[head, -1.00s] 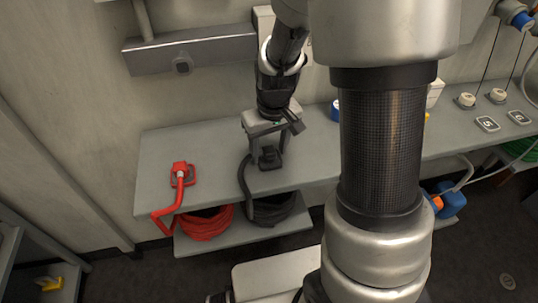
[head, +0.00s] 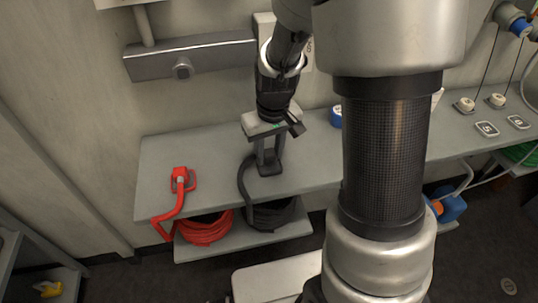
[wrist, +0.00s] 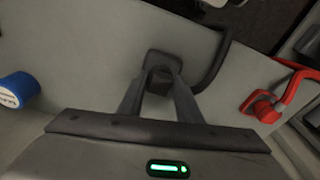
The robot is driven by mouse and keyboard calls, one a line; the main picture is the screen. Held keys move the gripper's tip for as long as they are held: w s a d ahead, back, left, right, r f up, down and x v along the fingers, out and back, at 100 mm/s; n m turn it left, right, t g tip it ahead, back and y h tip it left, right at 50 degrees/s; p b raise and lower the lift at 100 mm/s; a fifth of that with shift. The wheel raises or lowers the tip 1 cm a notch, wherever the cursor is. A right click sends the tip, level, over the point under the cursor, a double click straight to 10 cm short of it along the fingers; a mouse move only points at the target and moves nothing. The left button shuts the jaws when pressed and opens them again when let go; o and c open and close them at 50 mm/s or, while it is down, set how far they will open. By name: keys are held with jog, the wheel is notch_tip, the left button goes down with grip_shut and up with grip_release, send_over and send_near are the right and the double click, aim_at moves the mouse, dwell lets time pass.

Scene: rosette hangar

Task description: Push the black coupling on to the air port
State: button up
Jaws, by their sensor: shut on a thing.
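The black coupling (head: 269,167) is at its dark pad on the grey bench, its black hose curving down to the left; I cannot tell whether it is lifted off. My gripper (head: 268,158) reaches straight down over it. In the wrist view both fingers of my gripper (wrist: 160,85) close on the sides of the black coupling (wrist: 160,78). A round fitting (head: 182,69), perhaps the air port, sits on the front of the grey metal wall box (head: 220,55), up and left of my gripper. It shows no coupling on it.
A red coupling (head: 180,178) with a red hose stands left on the bench (head: 215,160). Coiled red hose (head: 205,226) and black hose (head: 272,214) lie on the lower shelf. A blue roll (wrist: 18,90) lies on the bench. My arm hides the bench's middle.

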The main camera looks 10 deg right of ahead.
aim_at(269, 152)
notch_tip(269, 152, up, 9)
jog(key=shift+p, duration=0.75)
jog(key=w, duration=0.1)
jog(key=w+d+m, duration=0.1)
jog(key=w+m, duration=0.1)
jog(key=shift+w+d+r, duration=0.1)
jog(key=shift+d+r, duration=0.1)
jog(key=shift+r, duration=0.05)
